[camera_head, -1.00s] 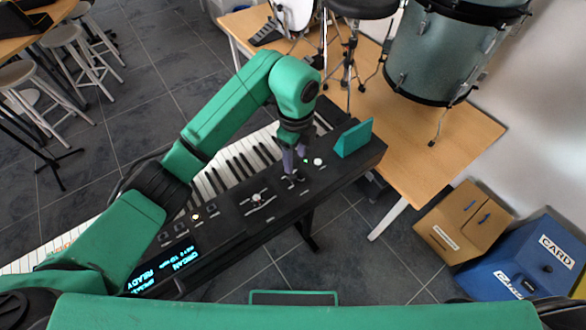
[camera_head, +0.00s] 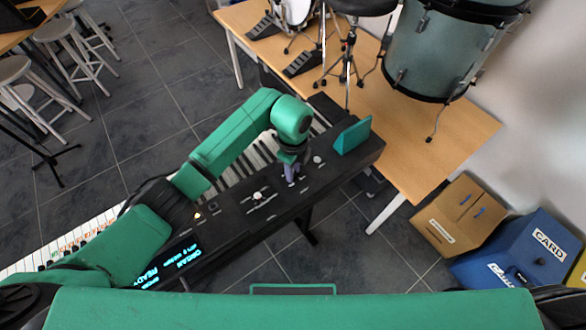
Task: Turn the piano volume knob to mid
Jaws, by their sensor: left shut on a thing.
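The black electric piano (camera_head: 230,222) runs diagonally from lower left to upper right, with its keys along the far side and a lit display (camera_head: 172,266) reading ORGAN and READY. My left gripper (camera_head: 290,178) is low over the right part of its control panel, fingers pointing down. It is shut on a small control knob there, which the fingers mostly hide. One light-capped control (camera_head: 257,197) stands to its left and another (camera_head: 318,159) to its right. The panel labels are too small to read, and the knob's setting cannot be told. My right gripper is not in view.
A teal block (camera_head: 352,135) stands at the piano's right end. Behind it is a wooden platform (camera_head: 430,150) with drums and pedals. A cardboard box (camera_head: 440,235) and a blue CARD box (camera_head: 500,262) sit at lower right. Stools (camera_head: 62,40) stand far left.

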